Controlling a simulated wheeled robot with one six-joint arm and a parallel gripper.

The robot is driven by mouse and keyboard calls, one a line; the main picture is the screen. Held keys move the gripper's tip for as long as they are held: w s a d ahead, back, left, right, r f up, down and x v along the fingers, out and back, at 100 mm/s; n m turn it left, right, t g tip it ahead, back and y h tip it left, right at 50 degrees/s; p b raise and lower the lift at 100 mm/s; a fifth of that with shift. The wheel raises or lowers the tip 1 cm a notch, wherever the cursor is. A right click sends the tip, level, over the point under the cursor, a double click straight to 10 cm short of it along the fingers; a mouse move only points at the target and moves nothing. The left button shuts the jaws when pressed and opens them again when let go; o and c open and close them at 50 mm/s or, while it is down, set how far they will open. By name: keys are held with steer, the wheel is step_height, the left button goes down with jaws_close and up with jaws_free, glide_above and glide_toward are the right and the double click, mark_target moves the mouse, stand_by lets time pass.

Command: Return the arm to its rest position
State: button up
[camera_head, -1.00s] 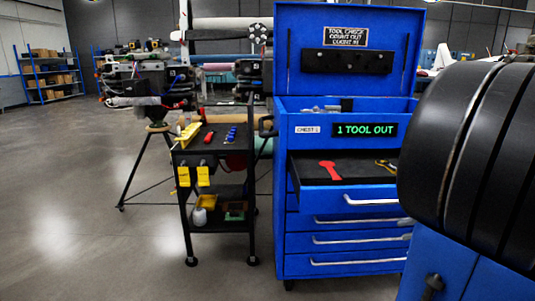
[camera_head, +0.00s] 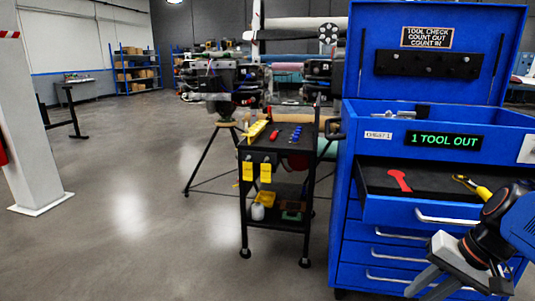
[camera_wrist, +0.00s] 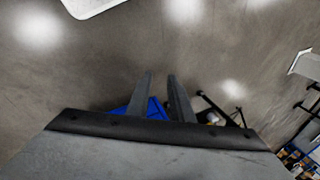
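My gripper (camera_head: 425,290) hangs at the lower right of the head view, in front of the blue tool chest's lower drawers. In the wrist view my gripper (camera_wrist: 160,78) shows two grey fingers with a gap between them and nothing held. My arm's dark wrist joint and a blue link show at the right edge of the head view.
The blue tool chest (camera_head: 345,225) has its lid up and one drawer (camera_head: 385,209) out, holding a red shape (camera_head: 399,181) and a yellow-handled tool (camera_head: 473,186). Its display (camera_head: 443,140) reads "1 TOOL OUT". A black cart (camera_head: 283,145) stands left; open floor (camera_head: 130,210) lies beyond.

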steer(key=s+a+n+t+h, duration=0.2)
steer(key=s+a+n+h, duration=0.1)
steer(key=a+n, duration=0.2)
steer(key=shift+f+n, duration=0.25)
steer(key=shift+n, duration=0.25)
